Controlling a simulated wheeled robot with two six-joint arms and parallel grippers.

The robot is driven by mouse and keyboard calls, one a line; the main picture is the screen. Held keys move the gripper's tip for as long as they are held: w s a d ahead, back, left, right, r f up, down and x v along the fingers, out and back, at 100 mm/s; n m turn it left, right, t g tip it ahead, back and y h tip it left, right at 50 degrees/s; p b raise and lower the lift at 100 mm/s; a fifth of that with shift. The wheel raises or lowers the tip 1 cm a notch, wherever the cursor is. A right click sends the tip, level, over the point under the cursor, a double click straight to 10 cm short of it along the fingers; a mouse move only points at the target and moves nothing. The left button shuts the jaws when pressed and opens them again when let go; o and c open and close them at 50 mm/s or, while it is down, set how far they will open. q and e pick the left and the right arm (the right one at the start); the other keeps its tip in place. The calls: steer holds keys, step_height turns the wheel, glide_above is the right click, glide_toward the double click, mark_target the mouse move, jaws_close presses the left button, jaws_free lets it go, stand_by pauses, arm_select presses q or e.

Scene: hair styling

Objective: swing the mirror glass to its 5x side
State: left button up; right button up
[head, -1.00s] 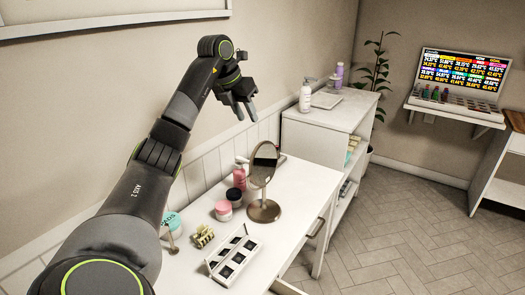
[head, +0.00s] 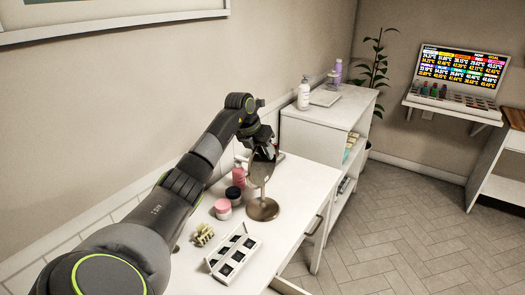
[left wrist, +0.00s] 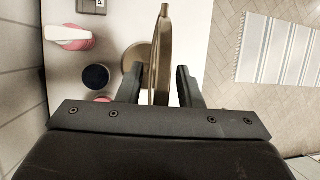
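The round mirror stands upright on a bronze stand and round base (head: 263,209) on the white table. Its glass in a bronze frame (head: 258,178) shows partly in the head view, its top covered by my left gripper (head: 264,149). In the left wrist view the mirror frame (left wrist: 162,45) is nearly edge-on between the two fingers of my left gripper (left wrist: 160,78). The fingers are open, with a gap visible on each side of the frame. No 5x mark can be read. My right gripper is in neither view.
A pink bottle (head: 239,177), dark-lidded jar (head: 233,195) and pink jar (head: 223,210) stand close left of the mirror. A hair claw (head: 203,234) and white palette (head: 235,256) lie nearer. Table right of the mirror is clear. A white cabinet (head: 310,135) stands behind.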

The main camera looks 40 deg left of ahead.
arm_select(q)
steer(key=c, duration=0.7)
jaws_close()
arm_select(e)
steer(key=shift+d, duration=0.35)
